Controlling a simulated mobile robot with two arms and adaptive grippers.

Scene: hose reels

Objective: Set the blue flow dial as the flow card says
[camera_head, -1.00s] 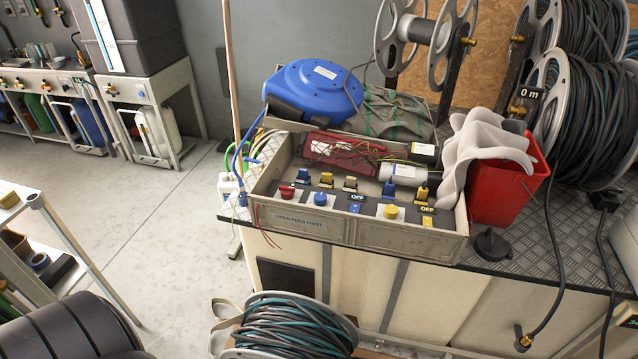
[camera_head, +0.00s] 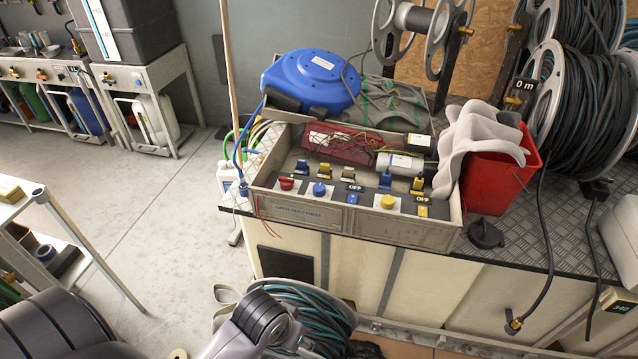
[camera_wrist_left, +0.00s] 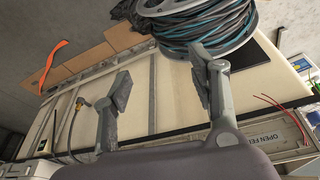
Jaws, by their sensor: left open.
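The blue dial (camera_head: 319,189) is a round knob on a white plate on the front ledge of the control box (camera_head: 398,230), between a red knob (camera_head: 287,183) and a yellow knob (camera_head: 388,201). Its exact setting is too small to read. I cannot pick out the flow card. In the left wrist view my left gripper (camera_wrist_left: 162,92) is open and empty, its two fingers wide apart in front of the pale bench side. The box's label (camera_wrist_left: 262,137) shows there at the right. In the head view a grey part of my arm shows at the bottom. My right gripper is not in view.
A coiled hose reel (camera_head: 310,300) stands on the floor before the bench. Switches with blue and yellow levers (camera_head: 385,180) stand behind the knobs. A red bucket (camera_head: 495,185) with a draped cloth is right of the box. A thin upright pole (camera_head: 232,80) rises at its left.

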